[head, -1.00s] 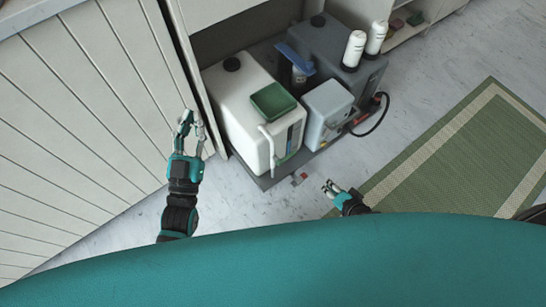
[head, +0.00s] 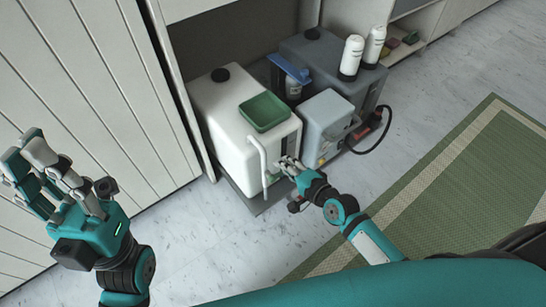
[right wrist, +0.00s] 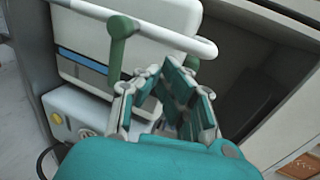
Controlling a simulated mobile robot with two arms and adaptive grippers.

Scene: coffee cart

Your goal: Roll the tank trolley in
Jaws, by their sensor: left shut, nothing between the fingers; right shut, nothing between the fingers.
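The tank trolley is a low dark platform (head: 258,205) standing at the cabinet opening. It carries a white tank (head: 228,125) with a green tray (head: 264,112) on top, a dark grey tank (head: 315,58) and a smaller grey box (head: 325,118). A white bar (head: 262,160) rises at the white tank's front. My right gripper (head: 287,163) is shut and empty by the front of the load, right of that bar. In the right wrist view its fingers (right wrist: 165,92) are below a white bar (right wrist: 160,35) with green supports; contact is unclear. My left gripper (head: 38,165) is shut and empty at the left.
Slatted cabinet panels (head: 75,80) are on the left. Two white bottles stand on the dark tank, and a black hose (head: 375,140) loops out at the right. A green mat (head: 450,190) covers the floor to the right. Marble floor is clear in front.

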